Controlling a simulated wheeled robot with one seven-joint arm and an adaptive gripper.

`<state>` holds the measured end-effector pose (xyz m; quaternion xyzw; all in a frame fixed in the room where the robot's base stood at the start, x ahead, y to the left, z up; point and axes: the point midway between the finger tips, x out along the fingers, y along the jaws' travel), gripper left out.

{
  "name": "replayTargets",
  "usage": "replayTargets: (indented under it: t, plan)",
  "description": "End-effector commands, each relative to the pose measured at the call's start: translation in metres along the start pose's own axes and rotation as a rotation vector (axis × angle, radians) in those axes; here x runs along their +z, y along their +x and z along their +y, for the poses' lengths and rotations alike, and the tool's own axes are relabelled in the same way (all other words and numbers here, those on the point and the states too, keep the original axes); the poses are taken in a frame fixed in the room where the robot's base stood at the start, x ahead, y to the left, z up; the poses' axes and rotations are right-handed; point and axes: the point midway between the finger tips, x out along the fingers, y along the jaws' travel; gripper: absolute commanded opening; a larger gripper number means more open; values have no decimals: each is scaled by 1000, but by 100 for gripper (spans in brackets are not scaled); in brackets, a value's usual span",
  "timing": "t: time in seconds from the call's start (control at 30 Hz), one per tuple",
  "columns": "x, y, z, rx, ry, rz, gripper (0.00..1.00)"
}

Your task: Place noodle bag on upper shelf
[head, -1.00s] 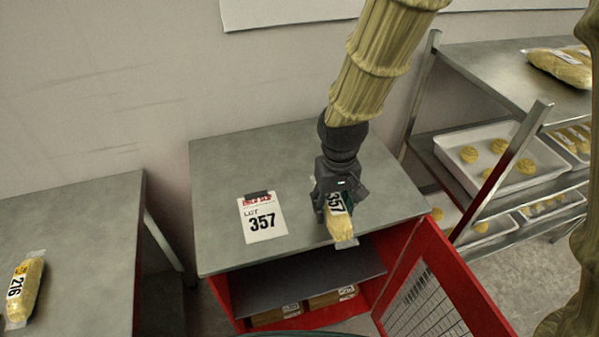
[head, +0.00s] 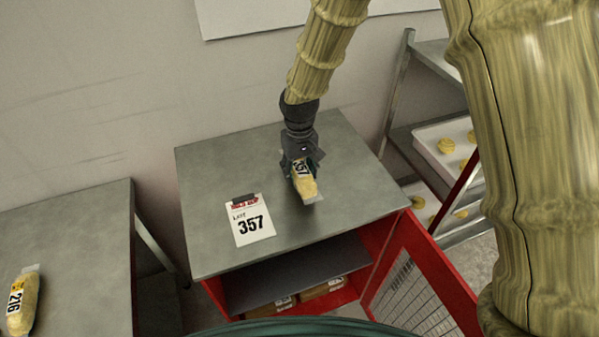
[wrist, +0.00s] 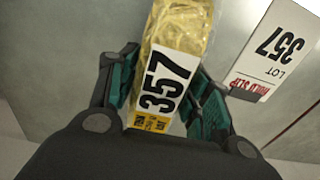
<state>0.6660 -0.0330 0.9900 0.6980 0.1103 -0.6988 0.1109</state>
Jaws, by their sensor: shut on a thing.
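The noodle bag (head: 307,188) is a yellow clear-ended pack with a white label reading 357. My gripper (head: 301,164) is shut on it, above the grey top of the red cabinet (head: 225,170). In the wrist view the bag (wrist: 183,30) lies between the two green-padded fingers of my gripper (wrist: 165,88), label facing the camera. I cannot tell whether the bag touches the top. Inside the open red cabinet, a dark upper shelf (head: 295,272) shows a bare front part; its back is hidden.
A lot 357 hold slip (head: 249,220) lies on the cabinet top, left of the bag. Boxes (head: 323,289) sit below the shelf. The red mesh door (head: 408,285) stands open at right. Bag 216 (head: 22,305) lies on the left table. A rack with trays (head: 440,150) stands right.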

Motion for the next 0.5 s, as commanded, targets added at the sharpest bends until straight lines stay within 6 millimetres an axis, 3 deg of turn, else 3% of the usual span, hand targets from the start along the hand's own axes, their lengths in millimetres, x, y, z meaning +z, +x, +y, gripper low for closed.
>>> replayTargets:
  t: [0.27, 0.5]
  plan:
    - [-12, 3, 2, 0, 0, -1, 17]
    - [-11, 20, 2, 1, -1, -2, 17]
